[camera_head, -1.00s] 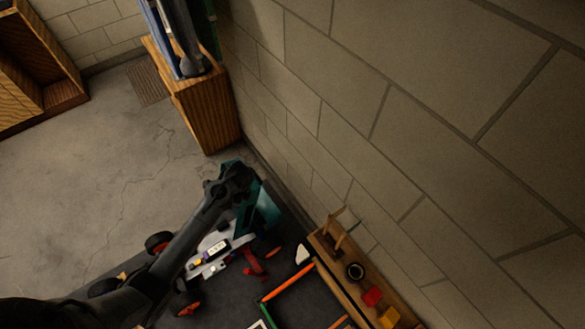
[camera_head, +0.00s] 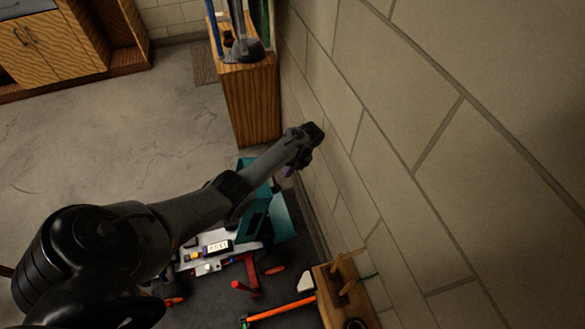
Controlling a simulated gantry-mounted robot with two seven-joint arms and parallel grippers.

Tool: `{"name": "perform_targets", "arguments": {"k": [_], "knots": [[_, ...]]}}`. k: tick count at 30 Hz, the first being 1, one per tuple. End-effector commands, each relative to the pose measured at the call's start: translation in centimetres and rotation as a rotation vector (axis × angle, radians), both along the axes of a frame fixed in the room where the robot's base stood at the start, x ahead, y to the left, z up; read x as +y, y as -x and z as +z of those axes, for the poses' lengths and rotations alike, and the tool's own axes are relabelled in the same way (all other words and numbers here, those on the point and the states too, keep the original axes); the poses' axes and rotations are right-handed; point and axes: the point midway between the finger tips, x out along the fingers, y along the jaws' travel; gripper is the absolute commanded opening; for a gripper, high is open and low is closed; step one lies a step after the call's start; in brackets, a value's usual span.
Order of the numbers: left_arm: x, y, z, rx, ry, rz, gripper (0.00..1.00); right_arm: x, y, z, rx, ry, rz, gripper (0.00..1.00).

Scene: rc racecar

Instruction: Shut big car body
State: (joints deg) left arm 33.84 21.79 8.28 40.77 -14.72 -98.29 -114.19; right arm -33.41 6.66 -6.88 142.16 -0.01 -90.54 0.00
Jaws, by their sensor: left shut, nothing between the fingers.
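The big car shows in the head view with its teal body (camera_head: 280,220) raised open, standing up along the far side of the chassis. The white chassis (camera_head: 222,254) with a battery and electronics lies exposed on the dark mat. My left arm reaches over the car from the left and hides part of the body and chassis. My left gripper (camera_head: 311,139) is shut and empty, past the top edge of the teal body and close to the block wall in the picture. I cannot tell whether it touches the body. My right gripper is not in view.
A red tool (camera_head: 250,275) and an orange-handled hammer (camera_head: 280,310) lie on the mat by the car. A wooden rack (camera_head: 333,300) stands along the wall. A wooden cabinet (camera_head: 252,100) stands behind. The concrete floor (camera_head: 110,150) to the left is clear.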

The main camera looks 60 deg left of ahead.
Motion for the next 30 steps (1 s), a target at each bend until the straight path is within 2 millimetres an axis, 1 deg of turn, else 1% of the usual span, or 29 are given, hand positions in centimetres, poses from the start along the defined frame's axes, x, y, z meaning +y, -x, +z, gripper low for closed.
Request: {"name": "perform_targets", "arguments": {"k": [1, 3, 9, 12, 18, 30], "knots": [[0.1, 0.4, -1.0, 0.003, -0.001, 0.0, 0.0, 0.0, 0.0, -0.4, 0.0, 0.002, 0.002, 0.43], [0.2, 0.9, -2.0, 0.003, -0.001, 0.001, 0.0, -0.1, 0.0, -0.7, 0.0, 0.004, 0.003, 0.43], [0.6, 1.8, -4.3, 0.001, -0.002, 0.0, 0.0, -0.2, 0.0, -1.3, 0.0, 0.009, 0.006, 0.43], [0.6, 2.2, -4.9, 0.001, -0.001, 0.001, 0.0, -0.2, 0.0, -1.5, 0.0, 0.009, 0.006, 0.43], [0.7, 2.4, -5.4, -0.001, -0.003, 0.001, 0.0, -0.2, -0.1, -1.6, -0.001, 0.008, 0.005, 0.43], [0.7, 2.4, -5.2, -0.004, 0.0, -0.002, 0.0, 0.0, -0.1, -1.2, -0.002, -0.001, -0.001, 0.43]]}}
